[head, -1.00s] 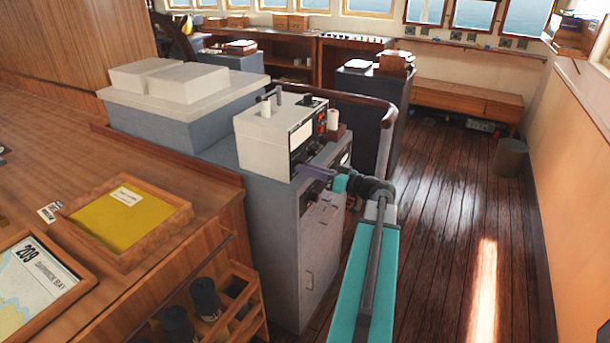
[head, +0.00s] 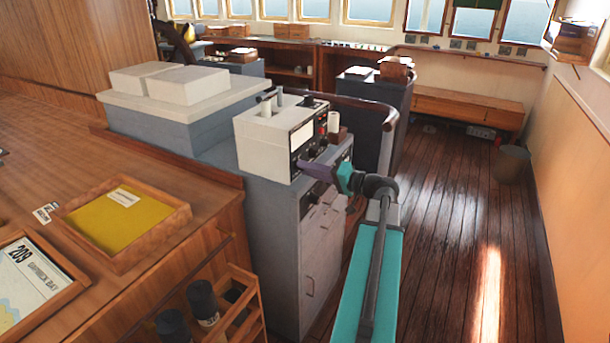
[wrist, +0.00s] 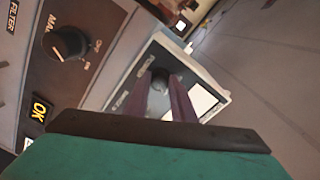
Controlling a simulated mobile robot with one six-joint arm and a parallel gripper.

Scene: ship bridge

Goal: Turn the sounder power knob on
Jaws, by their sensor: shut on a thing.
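A pale box-shaped instrument (head: 266,140) with a dark front panel stands on a grey cabinet in the head view. My gripper (head: 303,165) reaches its lower front from the right. In the wrist view my purple fingers (wrist: 168,99) are closed around a dark round knob (wrist: 160,77).
A white cylinder (head: 334,122) stands beside the instrument.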

